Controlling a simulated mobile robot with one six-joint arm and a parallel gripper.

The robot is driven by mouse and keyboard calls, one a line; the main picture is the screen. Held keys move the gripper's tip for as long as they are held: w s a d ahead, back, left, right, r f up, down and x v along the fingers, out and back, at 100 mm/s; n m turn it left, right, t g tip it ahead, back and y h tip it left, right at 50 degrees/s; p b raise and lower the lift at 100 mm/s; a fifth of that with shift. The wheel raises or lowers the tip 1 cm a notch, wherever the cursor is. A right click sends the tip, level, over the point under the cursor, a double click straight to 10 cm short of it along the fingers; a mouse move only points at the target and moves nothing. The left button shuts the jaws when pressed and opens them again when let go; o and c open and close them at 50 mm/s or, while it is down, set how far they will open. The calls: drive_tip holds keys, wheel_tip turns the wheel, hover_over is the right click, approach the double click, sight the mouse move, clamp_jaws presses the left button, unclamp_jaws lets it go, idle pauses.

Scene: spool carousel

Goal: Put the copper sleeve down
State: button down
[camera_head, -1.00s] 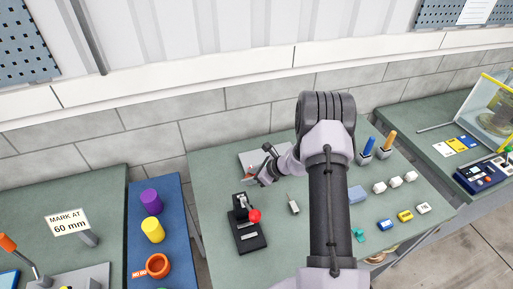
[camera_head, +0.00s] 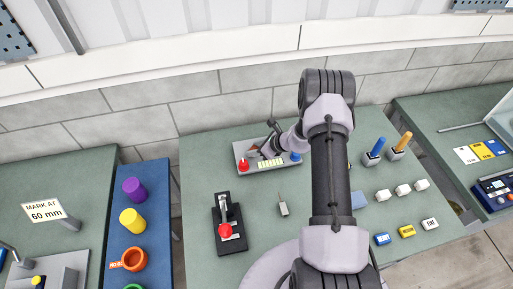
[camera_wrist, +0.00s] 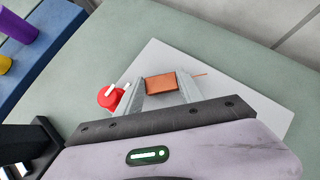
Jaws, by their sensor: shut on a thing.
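The copper sleeve (camera_wrist: 160,88) is a short orange-brown piece held crosswise between the two grey fingers of my gripper (camera_wrist: 160,91) in the wrist view. My gripper is shut on it. Behind it lies a light grey plate (camera_wrist: 245,97), with a thin copper-coloured rod end just beyond the right finger. In the head view my gripper (camera_head: 258,153) is over the same plate (camera_head: 292,169) at the back of the green bench, and the sleeve shows only as a small brown patch. Whether the sleeve touches the plate I cannot tell.
A red knob (camera_head: 243,165) is on the plate's left, close to my left finger; a blue knob (camera_head: 296,157) is on its right. A black lever device with a red ball (camera_head: 225,231) stands in front. White blocks (camera_head: 403,189) lie to the right.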

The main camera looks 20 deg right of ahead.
drive_tip(key=shift+w+a+f, duration=0.1)
drive_tip(key=shift+a+f, duration=0.05)
drive_tip(key=shift+f, duration=0.05)
drive_tip(key=c, duration=0.7)
unclamp_jaws()
drive_tip(key=shift+w, duration=0.1)
drive_tip(key=shift+c, duration=0.2)
